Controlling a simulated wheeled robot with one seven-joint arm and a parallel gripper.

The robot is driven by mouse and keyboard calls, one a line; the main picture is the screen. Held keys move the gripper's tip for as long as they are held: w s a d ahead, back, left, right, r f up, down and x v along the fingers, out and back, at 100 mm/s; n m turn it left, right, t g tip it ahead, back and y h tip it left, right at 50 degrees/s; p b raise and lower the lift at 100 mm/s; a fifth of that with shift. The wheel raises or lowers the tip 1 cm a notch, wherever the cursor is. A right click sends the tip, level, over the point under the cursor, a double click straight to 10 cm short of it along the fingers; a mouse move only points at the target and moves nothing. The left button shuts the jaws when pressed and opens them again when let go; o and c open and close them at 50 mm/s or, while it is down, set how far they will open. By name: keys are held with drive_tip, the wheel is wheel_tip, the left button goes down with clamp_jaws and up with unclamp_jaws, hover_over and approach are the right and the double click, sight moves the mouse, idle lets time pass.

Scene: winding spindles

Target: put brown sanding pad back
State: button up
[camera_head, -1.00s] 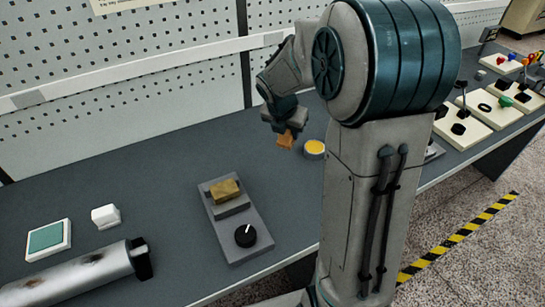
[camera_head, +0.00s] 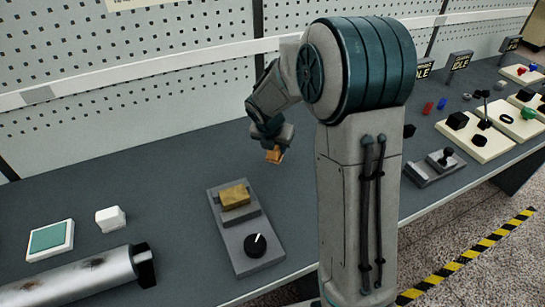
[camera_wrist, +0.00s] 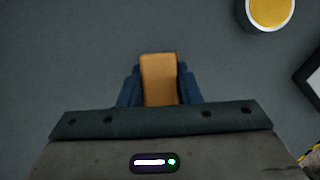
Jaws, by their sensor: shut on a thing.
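My gripper (camera_head: 272,150) is shut on the brown sanding pad (camera_head: 274,156), a small orange-brown block held above the grey bench. In the wrist view the pad (camera_wrist: 159,78) sits between the two blue fingers of the gripper (camera_wrist: 159,88), its far end sticking out past them. Left of and nearer than the gripper stands a grey fixture (camera_head: 236,262) with a yellow-brown block (camera_head: 234,195) on its raised part and a black knob with a white mark (camera_head: 255,245). The held pad is apart from the fixture and the bench.
A round pot with yellow contents (camera_wrist: 268,12) shows in the wrist view. A teal-topped pad in a white tray (camera_head: 50,240), a white block (camera_head: 110,218) and a metal cylinder (camera_head: 75,280) lie at the left. Bare bench (camera_head: 165,195) lies left of the fixture.

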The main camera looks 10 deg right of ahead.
sight(273, 156)
drive_tip(key=shift+w+a+f, duration=0.15)
drive_tip(key=shift+a+f, duration=0.15)
drive_tip(key=shift+f, duration=1.85)
drive_tip(key=shift+f, duration=0.1)
drive_tip(key=o, duration=0.9)
drive_tip(key=shift+o, duration=0.2)
